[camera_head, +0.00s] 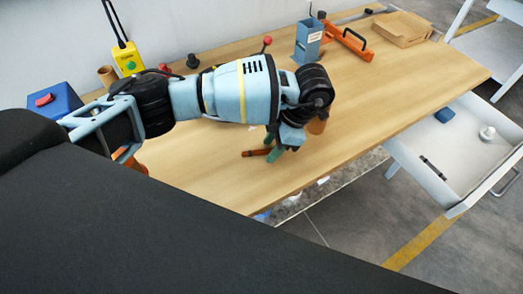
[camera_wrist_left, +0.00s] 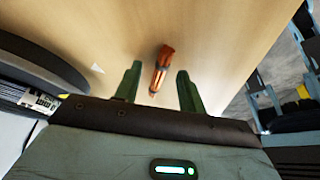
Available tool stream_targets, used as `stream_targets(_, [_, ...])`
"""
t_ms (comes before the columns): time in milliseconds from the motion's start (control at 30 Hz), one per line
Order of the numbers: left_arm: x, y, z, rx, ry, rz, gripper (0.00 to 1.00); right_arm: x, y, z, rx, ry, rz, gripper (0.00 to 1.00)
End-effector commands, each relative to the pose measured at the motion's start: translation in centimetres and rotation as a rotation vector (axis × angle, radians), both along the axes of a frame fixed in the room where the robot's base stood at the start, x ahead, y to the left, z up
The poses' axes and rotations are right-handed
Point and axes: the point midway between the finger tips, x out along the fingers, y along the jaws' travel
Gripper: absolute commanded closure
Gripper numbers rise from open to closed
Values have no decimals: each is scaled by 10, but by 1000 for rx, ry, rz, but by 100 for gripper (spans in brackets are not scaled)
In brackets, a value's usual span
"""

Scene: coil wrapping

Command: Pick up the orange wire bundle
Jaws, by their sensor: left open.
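The orange wire bundle (camera_head: 255,152) lies on the wooden tabletop, partly hidden by my left gripper in the head view. In the left wrist view the bundle (camera_wrist_left: 161,68) shows as a narrow orange piece with dark bands. My left gripper (camera_head: 273,150) points down at the bundle, its green fingers apart. In the left wrist view the bundle lies between the two open fingers (camera_wrist_left: 160,70), with a visible gap on each side. I cannot tell how high the fingertips are above the table. My right gripper is not in view.
A blue-grey holder (camera_head: 308,42), an orange tool with a black handle (camera_head: 345,40) and a cardboard box (camera_head: 402,29) stand at the back. A yellow control box (camera_head: 127,60) is at back left. An open drawer (camera_head: 455,165) is at right. The tabletop's right part is clear.

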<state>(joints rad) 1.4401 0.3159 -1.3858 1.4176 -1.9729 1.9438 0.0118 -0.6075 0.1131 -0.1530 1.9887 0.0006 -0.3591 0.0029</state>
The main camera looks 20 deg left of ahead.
Motion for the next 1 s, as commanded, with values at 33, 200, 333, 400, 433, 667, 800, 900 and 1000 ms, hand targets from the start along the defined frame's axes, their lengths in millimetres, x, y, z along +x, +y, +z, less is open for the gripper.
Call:
stream_targets(33, [0,0,0,0,0,0,60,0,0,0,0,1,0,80])
stream_targets(200, [0,0,0,0,0,0,72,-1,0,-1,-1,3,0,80])
stream_targets(333, [0,0,0,0,0,-1,89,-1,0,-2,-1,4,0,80])
stream_targets(400, [0,0,0,0,0,-1,98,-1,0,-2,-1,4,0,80])
stream_targets(433, [0,0,0,0,0,-1,100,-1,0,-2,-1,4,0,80])
stream_targets(667, [0,0,1,0,0,-1,100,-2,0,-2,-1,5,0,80])
stream_targets(800, [0,0,3,0,0,-1,100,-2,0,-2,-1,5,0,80])
stream_targets(900, [1,0,8,-1,0,-1,100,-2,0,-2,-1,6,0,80])
stream_targets(1000, [1,0,16,0,-1,-3,100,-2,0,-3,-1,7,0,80])
